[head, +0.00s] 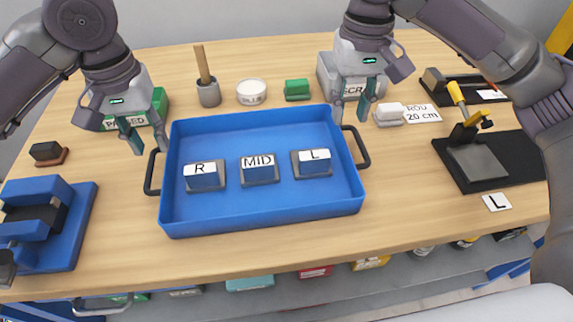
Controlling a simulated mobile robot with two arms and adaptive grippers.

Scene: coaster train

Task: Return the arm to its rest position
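My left gripper (147,130) hangs just off the upper left corner of the blue tray, near its left handle, in front of the green box labelled PASSED (152,109). Its two fingers are apart with nothing visible between them. My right gripper (351,112) hangs at the upper right corner of the tray, in front of the grey box labelled SCR (324,75), whose label is partly covered. Its fingers are also apart and look empty.
Behind the tray stand a cup with a wooden stick (208,92), a white tin (251,92) and a green block (297,89). A blue fixture (60,240) is at left. At right are a white block (390,113) and a black mat with a tool (500,180). The wooden front strip is clear.

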